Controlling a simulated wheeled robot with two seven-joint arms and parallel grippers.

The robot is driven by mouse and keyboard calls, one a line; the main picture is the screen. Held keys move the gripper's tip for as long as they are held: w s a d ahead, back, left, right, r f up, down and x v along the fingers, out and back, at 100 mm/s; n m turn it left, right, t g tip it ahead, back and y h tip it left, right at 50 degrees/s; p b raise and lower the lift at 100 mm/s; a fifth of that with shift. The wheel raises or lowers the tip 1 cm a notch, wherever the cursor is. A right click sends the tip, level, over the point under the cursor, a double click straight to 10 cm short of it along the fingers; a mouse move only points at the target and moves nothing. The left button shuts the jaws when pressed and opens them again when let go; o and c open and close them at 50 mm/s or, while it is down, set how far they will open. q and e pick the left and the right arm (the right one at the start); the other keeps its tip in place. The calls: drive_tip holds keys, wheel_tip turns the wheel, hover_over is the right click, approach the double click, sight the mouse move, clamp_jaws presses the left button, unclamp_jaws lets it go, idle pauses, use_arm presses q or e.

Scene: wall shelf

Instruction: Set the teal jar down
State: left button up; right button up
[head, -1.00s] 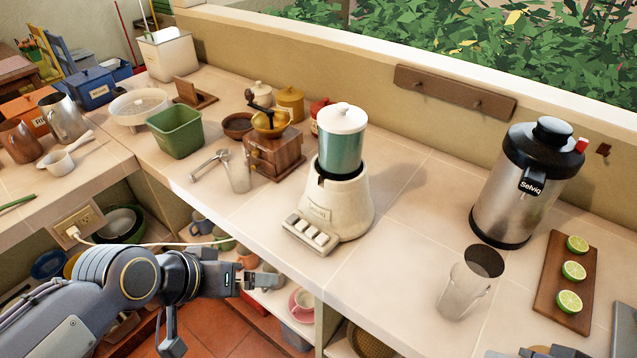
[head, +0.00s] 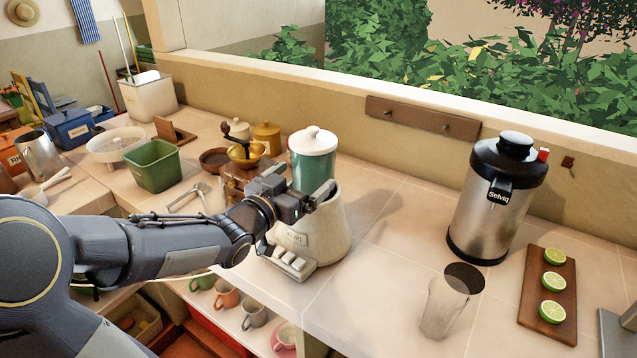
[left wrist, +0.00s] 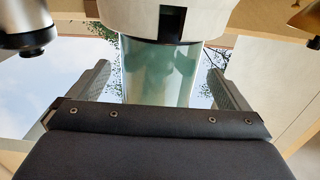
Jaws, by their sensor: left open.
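The teal jar (head: 313,165) with a white knobbed lid (head: 314,139) stands upright on top of the cream blender base (head: 325,230) on the counter. My left gripper (head: 303,185) is at the lower part of the jar, in front of it in the head view, and hides part of it. In the left wrist view the jar (left wrist: 158,75) shows upside down between the two spread fingers, with the cream base (left wrist: 170,15) above it. The fingers are open, with a gap visible on each side of the jar. My right gripper is not in view.
A wooden coffee grinder (head: 235,175) stands close left, partly behind my left arm. A green bin (head: 153,166) is farther left. A steel urn (head: 495,205), a clear tumbler (head: 443,308) and a board with limes (head: 533,290) are right. The counter between base and urn is clear.

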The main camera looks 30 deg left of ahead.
use_arm(q)
drive_tip(key=w, duration=0.2)
drive_tip(key=w+p, duration=0.1)
drive_tip(key=shift+w+d+r, duration=0.2)
drive_tip(key=shift+w+r, duration=0.1)
drive_tip(key=shift+w, duration=0.6)
